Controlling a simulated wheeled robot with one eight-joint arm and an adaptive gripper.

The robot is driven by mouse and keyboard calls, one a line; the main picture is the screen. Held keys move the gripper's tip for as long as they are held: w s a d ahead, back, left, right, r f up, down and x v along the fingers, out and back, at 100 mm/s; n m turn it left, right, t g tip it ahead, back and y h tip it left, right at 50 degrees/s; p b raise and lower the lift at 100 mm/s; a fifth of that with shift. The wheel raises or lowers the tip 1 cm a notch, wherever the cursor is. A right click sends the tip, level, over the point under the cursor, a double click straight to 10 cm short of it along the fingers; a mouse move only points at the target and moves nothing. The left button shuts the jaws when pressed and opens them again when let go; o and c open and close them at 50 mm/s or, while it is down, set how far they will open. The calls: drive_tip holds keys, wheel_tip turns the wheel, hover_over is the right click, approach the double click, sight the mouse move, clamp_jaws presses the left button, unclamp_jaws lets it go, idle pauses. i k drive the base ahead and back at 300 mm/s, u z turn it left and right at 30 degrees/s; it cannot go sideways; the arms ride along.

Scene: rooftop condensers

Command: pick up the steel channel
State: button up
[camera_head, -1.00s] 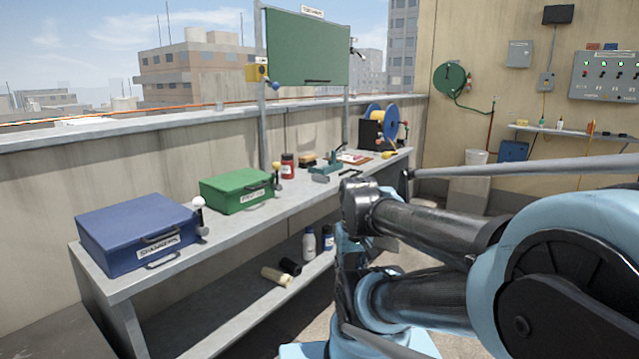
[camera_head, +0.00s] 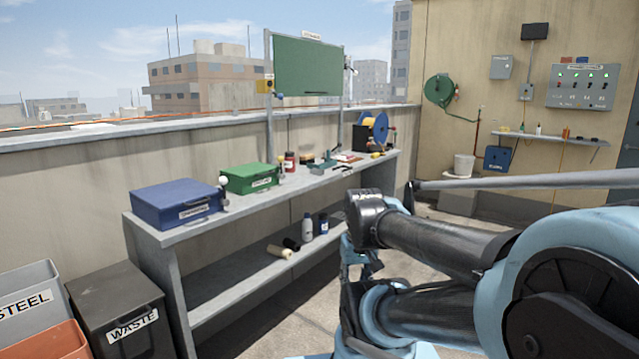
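I cannot make out a steel channel anywhere in the head view. A long thin grey bar (camera_head: 540,183) crosses the right side behind my arm; I cannot tell whether it is a loose piece or part of me. My blue and dark arm fills the lower right and hides part of the floor. I cannot make out the gripper's fingers or anything held in them.
The workbench (camera_head: 180,237) carries a blue case (camera_head: 170,205), a green case (camera_head: 248,179) and small tools. A grey bin labelled STEEL (camera_head: 35,285), an orange bin (camera_head: 55,343) and a WASTE bin (camera_head: 118,305) stand lower left. Some floor (camera_head: 290,328) is clear.

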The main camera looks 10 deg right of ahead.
sight(317, 172)
drive_tip(key=u, duration=0.85)
drive_tip(key=i, duration=1.05)
drive_tip(key=z, duration=0.65)
drive_tip(key=i, duration=0.7)
drive_tip(key=z, duration=0.6)
